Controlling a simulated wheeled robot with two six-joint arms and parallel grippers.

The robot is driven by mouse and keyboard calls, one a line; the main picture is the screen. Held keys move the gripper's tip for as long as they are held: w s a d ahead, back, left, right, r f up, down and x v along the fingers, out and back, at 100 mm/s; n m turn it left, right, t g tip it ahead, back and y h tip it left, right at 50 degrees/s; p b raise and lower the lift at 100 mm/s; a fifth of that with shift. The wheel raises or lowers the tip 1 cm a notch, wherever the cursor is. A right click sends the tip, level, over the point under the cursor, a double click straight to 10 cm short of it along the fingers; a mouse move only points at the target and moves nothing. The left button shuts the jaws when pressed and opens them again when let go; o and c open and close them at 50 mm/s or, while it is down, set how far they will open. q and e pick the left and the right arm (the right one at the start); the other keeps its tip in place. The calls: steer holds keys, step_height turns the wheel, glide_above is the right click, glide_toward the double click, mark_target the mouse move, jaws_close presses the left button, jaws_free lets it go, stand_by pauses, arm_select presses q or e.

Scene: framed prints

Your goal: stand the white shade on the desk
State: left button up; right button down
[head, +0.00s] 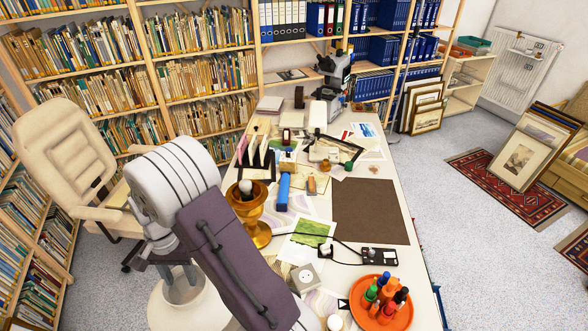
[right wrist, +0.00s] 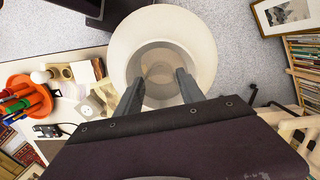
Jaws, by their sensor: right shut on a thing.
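The white shade (head: 205,315) is at the lower left in the head view, off the left side of the desk and over the floor. My right gripper (head: 182,283) is shut on it. In the right wrist view the shade (right wrist: 201,30) shows its broad pale ring and round opening, with the two fingers (right wrist: 158,88) at either side of its narrow part. My arm hides some of the shade in the head view. The white desk (head: 405,292) runs away from me, to the right of the shade. My left gripper is not in view.
A brown mat (head: 367,210) lies bare on the desk. Near it are an amber goblet-like lamp base (head: 262,236), a power strip (head: 379,256) with a cable and an orange tray (head: 400,316) of bottles. A beige chair (head: 70,150) stands left of the desk.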

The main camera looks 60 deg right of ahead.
steer(key=m, duration=0.2)
steer(key=d+m, duration=0.1)
steer(key=m, duration=0.1)
steer(key=d+m+p, duration=0.1)
steer(key=m, duration=0.1)
steer(key=shift+w+d+r+t, duration=0.1)
steer(key=shift+d+r+t, duration=0.1)
steer(key=shift+d+t, duration=0.1)
steer(key=m, duration=0.2)
steer(key=d+m+p, duration=0.1)
steer(key=m, duration=0.1)
steer(key=d+m, duration=0.1)
steer(key=shift+w+d+m+t, duration=0.1)
steer(key=shift+w+m+t, duration=0.05)
steer(key=shift+m+t, duration=0.25)
steer(key=d+m, duration=0.1)
steer(key=m, duration=0.2)
steer(key=d+m+p, duration=0.1)
steer(key=d+m, duration=0.1)
steer(key=m, duration=0.2)
steer(key=d+m+h+p, duration=0.1)
steer(key=m, duration=0.2)
steer(key=shift+d+r+m+t, duration=0.1)
steer(key=shift+d+m+t, duration=0.2)
steer(key=shift+m, duration=0.1)
